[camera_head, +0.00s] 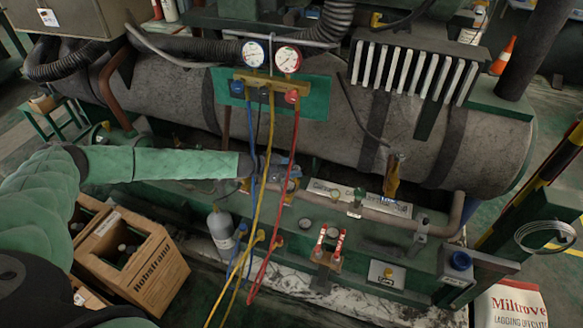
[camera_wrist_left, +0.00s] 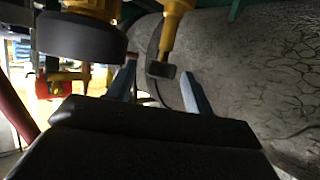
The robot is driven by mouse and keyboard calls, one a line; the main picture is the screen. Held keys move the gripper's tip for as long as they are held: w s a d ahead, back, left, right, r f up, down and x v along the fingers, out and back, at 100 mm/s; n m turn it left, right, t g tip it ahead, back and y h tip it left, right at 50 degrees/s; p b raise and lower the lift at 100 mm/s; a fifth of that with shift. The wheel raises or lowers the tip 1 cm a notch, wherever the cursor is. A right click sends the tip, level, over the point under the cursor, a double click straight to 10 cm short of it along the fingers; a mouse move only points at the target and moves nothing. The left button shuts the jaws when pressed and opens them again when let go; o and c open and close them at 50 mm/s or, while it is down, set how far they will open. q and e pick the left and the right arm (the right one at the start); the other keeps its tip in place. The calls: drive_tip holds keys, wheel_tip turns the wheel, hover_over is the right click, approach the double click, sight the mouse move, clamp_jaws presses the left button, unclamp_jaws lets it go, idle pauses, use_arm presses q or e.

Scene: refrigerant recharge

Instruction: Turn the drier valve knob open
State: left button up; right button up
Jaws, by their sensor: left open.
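My left gripper (camera_head: 288,170) reaches in from the left, low in front of the big grey tank, behind the hanging hoses. In the left wrist view its two fingers are open (camera_wrist_left: 159,72). A small dark knob (camera_wrist_left: 161,70) on a yellow stem shows between the fingertips, with a gap visible on each side. It looks like the drier valve knob, but I cannot be sure. I cannot tell whether either finger touches it. In the head view the hoses and my gripper hide this spot. My right gripper is not in view.
A larger dark round part (camera_wrist_left: 80,35) under a yellow fitting is left of the fingers. Blue, yellow and red hoses (camera_head: 296,135) hang from the gauge manifold (camera_head: 272,85) across my gripper. The tank (camera_head: 330,115) is close behind. A cardboard box (camera_head: 160,265) and grey bottle (camera_head: 221,230) stand below.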

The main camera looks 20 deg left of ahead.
use_arm(q)
drive_tip(key=c, duration=1)
